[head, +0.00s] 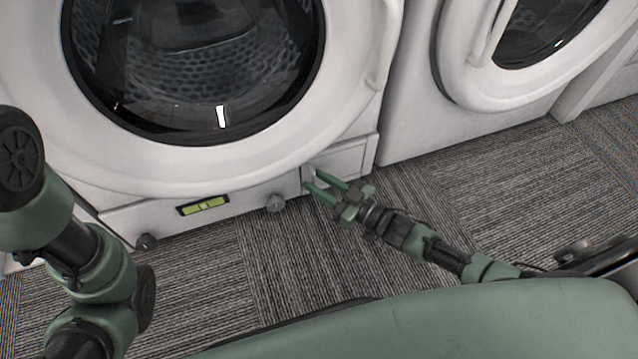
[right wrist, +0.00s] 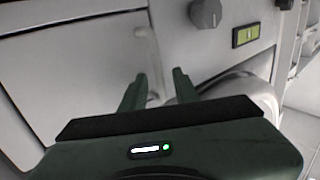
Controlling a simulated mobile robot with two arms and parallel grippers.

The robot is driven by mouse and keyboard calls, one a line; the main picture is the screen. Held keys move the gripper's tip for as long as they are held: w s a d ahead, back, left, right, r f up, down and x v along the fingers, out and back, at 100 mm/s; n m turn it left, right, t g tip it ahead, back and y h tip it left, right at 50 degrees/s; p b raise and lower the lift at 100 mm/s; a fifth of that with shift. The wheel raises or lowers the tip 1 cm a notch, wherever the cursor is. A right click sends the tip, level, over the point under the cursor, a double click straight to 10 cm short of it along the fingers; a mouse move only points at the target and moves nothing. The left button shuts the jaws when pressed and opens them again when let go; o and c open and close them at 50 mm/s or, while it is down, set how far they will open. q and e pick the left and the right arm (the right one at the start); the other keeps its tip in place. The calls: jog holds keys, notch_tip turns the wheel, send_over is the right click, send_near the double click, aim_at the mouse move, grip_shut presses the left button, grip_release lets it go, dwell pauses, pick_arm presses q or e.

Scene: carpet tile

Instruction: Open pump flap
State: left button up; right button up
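The pump flap (head: 346,160) is a white rectangular panel low on the right of the front of the near washing machine (head: 60,175). It looks closed in the head view. In the right wrist view the flap (right wrist: 75,75) fills the left side, its edge running near the fingers. My right gripper (head: 314,182) is at the flap's left edge, its two green fingers apart. In the right wrist view the gripper (right wrist: 159,80) has a clear gap between its fingers, with a pale strip of the front behind it. I cannot tell whether the fingers touch the flap. My left gripper is out of view.
A grey knob (head: 275,203) and a yellow-green label (head: 204,205) are left of the flap on the machine's lower front. The big round door (head: 200,175) is above. A second machine (head: 480,125) stands to the right. The striped carpet (head: 440,190) is clear.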

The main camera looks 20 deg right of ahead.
grip_shut()
dwell(1.4)
